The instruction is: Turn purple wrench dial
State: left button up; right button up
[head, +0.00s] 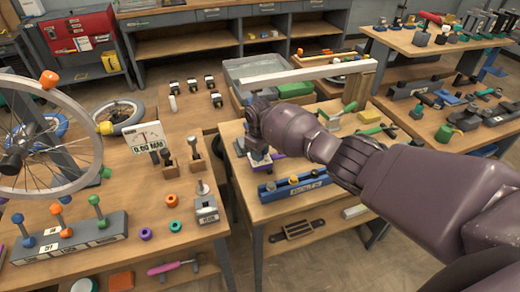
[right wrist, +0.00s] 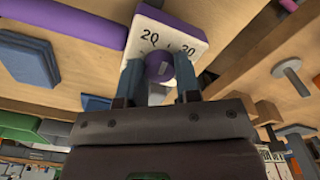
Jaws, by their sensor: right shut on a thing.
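The purple wrench dial (right wrist: 158,68) is a round purple knob on a white plate (right wrist: 172,30) marked 20 and 30, seen in the right wrist view. My right gripper (right wrist: 159,72) has its two fingers on either side of the knob and is shut on it. A purple bar (right wrist: 70,27) lies left of the plate there. In the head view, my right gripper (head: 261,157) is low over the middle table, and its wrist hides most of the dial. My left gripper is not in view.
A grey bin (head: 262,70) stands behind. On the left table are a wheel (head: 92,165), a gauge reading 0.00 MM (head: 147,136) and loose purple and orange rings (head: 172,200).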

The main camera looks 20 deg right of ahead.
jog(key=m+p, duration=0.1)
jog(key=m, duration=0.2)
jog(key=shift+r+m+p, duration=0.1)
jog(key=shift+m+p, duration=0.2)
jog(key=m+p, duration=0.1)
jog(key=m, duration=0.1)
jog(key=shift+m, duration=0.3)
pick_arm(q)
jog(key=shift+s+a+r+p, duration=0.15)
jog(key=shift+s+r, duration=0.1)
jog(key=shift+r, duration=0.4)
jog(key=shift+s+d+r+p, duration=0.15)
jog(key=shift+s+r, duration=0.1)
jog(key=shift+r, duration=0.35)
pick_arm(e)
jog(key=shift+m, duration=1.2)
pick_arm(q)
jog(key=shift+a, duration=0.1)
pick_arm(e)
jog(key=shift+m, duration=0.3)
jog(key=o, duration=0.9)
jog(key=shift+o, duration=0.2)
jog(key=shift+r+p, duration=0.4)
jog(key=shift+r, duration=0.05)
pick_arm(q)
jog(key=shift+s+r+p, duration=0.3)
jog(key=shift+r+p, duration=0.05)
jog(key=shift+p, duration=0.1)
pick_arm(e)
notch_tip(320, 180, up, 10)
